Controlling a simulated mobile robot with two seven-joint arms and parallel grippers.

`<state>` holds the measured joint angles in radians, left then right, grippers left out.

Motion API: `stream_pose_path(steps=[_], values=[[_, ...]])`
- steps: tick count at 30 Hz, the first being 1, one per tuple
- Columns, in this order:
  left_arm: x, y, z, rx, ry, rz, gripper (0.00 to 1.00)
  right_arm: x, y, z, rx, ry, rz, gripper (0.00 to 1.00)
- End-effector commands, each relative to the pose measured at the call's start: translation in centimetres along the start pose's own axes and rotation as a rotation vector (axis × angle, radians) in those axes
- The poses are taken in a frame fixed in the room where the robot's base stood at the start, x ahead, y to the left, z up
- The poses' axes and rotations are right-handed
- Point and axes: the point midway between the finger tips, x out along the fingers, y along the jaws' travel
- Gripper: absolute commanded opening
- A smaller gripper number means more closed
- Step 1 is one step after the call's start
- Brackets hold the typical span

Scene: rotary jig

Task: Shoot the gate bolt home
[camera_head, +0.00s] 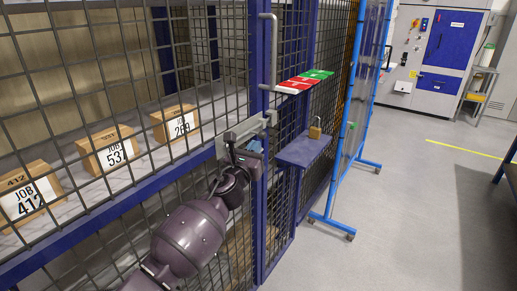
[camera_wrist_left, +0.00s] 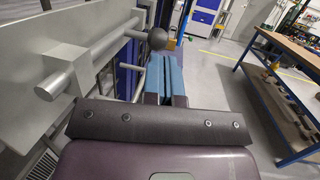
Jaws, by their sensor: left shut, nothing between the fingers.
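The gate bolt (camera_head: 246,130) is a grey metal rod on a plate fixed to the blue-framed mesh gate, near the gate's edge post in the head view. In the left wrist view the bolt's rod (camera_wrist_left: 88,60) runs from lower left to upper right along a grey plate (camera_wrist_left: 35,65). A dark ball knob (camera_wrist_left: 157,39) stands out from it. My left gripper (camera_head: 254,147) is just below the bolt; its blue fingers (camera_wrist_left: 168,62) are shut and empty, close to the knob. I cannot tell whether they touch it. My right gripper is in neither view.
A blue shelf (camera_head: 300,150) with a brass padlock (camera_head: 315,131) sticks out right of the post. Red and green tags (camera_head: 303,83) lie above it. Labelled boxes (camera_head: 103,150) stand behind the mesh.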

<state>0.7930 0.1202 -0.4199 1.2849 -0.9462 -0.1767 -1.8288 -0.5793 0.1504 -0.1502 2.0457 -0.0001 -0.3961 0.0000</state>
Motion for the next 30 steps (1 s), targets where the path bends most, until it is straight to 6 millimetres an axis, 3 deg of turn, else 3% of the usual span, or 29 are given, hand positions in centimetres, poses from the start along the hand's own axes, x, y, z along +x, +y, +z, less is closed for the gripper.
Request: stream_pose_path(steps=[3,12,18,30], values=[[-0.5,0.8,-0.3,0.0,0.002,0.001,0.0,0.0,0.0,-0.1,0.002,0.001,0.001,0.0],[-5.9,0.7,-0.1,0.001,0.001,0.0,0.0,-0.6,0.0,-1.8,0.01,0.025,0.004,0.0],[-8.8,0.7,-0.2,0.001,0.002,0.001,0.0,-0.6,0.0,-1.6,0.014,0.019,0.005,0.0],[-10.4,0.6,-0.3,-0.001,0.003,0.0,0.0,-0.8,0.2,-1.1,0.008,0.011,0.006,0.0]])
